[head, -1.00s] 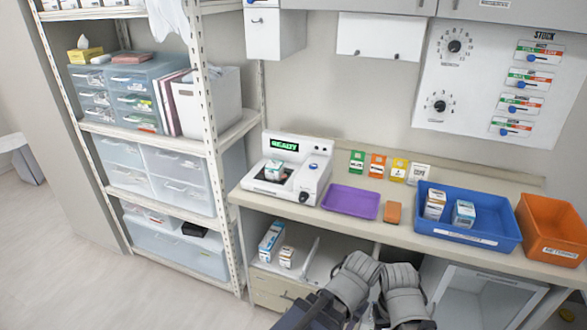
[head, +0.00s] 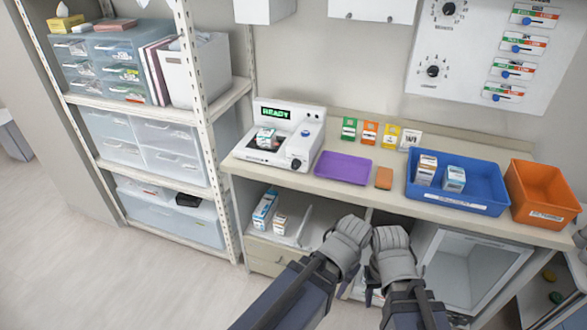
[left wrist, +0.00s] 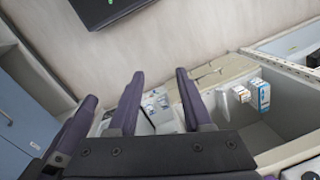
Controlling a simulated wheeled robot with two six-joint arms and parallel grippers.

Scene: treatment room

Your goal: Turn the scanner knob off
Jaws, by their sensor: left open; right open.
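The white scanner (head: 281,136) stands on the left end of the counter in the head view, its green display reading READY. Its dark knob (head: 296,163) is on the front right corner; I cannot tell its pointer's direction. A blue button sits on top, and a small box lies in the scanner's dark bay. My right gripper (head: 371,293) is below the counter front, partly hidden by its grey wrist, open and apart from the scanner.
On the counter (head: 230,163) are a purple tray (head: 343,167), an orange block (head: 384,178), a blue bin (head: 480,204) with boxes and an orange bin (head: 541,193). Under it, a shelf holds boxes (head: 265,208). A shelving rack (head: 205,140) stands left. Floor at front left is clear.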

